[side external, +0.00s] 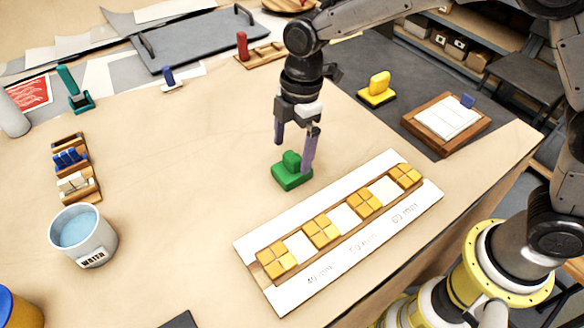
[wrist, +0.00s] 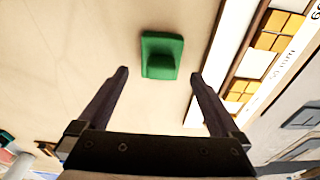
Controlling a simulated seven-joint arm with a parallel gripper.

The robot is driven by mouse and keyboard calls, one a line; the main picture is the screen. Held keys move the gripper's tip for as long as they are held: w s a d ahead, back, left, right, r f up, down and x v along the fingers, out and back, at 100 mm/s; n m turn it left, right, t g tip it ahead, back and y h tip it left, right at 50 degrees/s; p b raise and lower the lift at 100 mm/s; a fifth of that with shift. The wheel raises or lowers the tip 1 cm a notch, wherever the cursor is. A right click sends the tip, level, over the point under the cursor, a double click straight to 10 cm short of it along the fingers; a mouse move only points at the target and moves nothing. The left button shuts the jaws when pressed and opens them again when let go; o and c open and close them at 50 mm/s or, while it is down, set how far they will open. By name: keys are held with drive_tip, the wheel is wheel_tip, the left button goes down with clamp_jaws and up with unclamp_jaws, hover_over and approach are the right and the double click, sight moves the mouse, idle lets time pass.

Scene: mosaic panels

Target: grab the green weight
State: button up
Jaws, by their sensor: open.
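The green weight (side external: 291,172) sits upright on the table, a square base with a raised block on top. My gripper (side external: 296,150) is open just above it, its fingers apart and pointing down; one finger overlaps the weight's right side in the side view. In the wrist view the green weight (wrist: 161,56) lies beyond the fingertips, roughly midway between them sideways. My gripper (wrist: 159,77) holds nothing there. I cannot tell whether a finger touches the weight.
A white panel (side external: 293,297) with yellow tile squares lies close to the right and front of the weight. A yellow weight (side external: 377,88) stands further back right. A water cup (side external: 83,236) stands at the left. The table left of the weight is clear.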

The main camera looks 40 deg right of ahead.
sight(293, 155)
wheel_tip(293, 155, down, 5)
drive_tip(key=shift+a+f, duration=0.1)
idle(0.3)
clamp_jaws()
idle(0.4)
